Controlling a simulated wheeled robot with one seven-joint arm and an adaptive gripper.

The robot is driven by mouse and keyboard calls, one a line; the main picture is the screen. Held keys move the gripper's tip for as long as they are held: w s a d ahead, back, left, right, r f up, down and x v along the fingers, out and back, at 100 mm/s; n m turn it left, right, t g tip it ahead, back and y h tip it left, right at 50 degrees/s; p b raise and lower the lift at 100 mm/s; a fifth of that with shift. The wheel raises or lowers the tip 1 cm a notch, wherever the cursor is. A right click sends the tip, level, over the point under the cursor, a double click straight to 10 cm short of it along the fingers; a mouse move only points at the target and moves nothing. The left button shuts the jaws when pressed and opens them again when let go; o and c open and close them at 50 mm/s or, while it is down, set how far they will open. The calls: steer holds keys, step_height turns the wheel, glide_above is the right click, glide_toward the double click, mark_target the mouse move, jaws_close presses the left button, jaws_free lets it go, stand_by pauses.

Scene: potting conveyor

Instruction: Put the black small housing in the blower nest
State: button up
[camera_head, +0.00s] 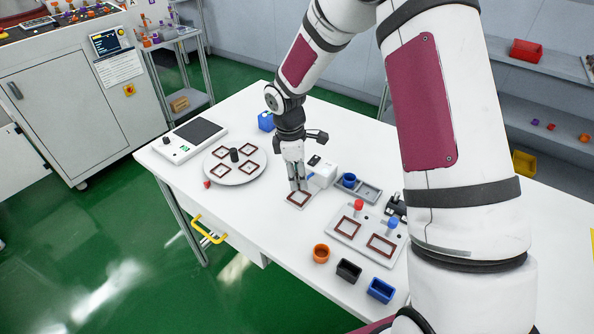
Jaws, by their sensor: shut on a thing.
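My gripper (298,187) points straight down over a small pale plate with a brown square frame (299,200), beside a white device with a blue nozzle (321,171), which looks like the blower and its nest. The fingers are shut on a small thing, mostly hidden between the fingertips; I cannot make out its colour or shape. The fingertips are at or just above the framed plate; contact is unclear. A black open box-shaped housing (348,271) stands on the table's front part, well apart from my gripper. I cannot tell whether it is the small one.
An orange round cup (321,253) and a blue box (380,290) flank the black box. A two-frame plate (351,238) with red and blue knobs lies to the right. A round plate with several frames (235,178) is left. A grey tray (371,194) is behind.

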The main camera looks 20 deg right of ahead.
mark_target(299, 198)
steer(key=shift+f+b, duration=0.75)
steer(key=shift+f, duration=1.65)
steer(key=shift+s+f+b, duration=0.15)
steer(key=shift+f+b, duration=0.3)
steer(key=shift+f, duration=0.45)
steer(key=o, duration=1.3)
steer(key=shift+f, duration=0.2)
steer(key=shift+c, duration=0.2)
steer(key=shift+r, duration=0.15)
steer(key=shift+w, duration=0.2)
steer(key=r, duration=0.8)
steer(key=a+r, duration=0.1)
steer(key=r, duration=0.3)
steer(key=shift+w+a, duration=0.1)
steer(key=shift+w, duration=0.15)
